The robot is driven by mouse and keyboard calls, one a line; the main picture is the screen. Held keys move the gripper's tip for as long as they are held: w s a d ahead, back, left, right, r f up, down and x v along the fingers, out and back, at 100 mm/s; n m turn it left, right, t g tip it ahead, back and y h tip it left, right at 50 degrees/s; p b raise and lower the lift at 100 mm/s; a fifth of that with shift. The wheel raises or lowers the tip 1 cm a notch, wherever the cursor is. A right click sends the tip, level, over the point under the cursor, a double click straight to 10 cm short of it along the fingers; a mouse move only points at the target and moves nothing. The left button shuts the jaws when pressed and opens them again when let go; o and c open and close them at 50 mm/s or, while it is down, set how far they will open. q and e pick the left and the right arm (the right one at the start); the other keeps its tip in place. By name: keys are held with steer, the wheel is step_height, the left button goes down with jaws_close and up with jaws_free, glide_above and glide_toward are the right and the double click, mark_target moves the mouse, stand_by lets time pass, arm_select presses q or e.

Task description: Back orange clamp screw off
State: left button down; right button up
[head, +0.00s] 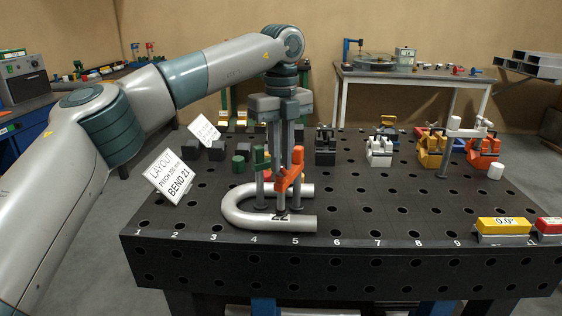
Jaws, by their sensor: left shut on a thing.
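The orange clamp (289,177) stands upright on the black perforated table (375,215), over the near leg of a silver U-bent tube (235,212). A green clamp (259,165) stands just left of it, within the bend. My left gripper (283,160) points straight down over the orange clamp, its long fingers shut on the clamp's screw. The screw itself is mostly hidden by the fingers and the orange arm. My right gripper is not in view.
A white sign (172,175) reading "LAYOUT" and "BEND 21" stands left. Black, white, yellow and orange fixtures line the back right. A yellow level box (503,225) sits at the front right edge. The middle right of the table is clear.

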arm_select(q)
steer(key=shift+w+r+n, duration=0.1)
steer(key=shift+r+n, duration=0.1)
steer(key=shift+n, duration=0.3)
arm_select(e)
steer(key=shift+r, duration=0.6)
arm_select(q)
steer(key=c, duration=1.7)
jaws_free()
steer(key=shift+f, duration=0.1)
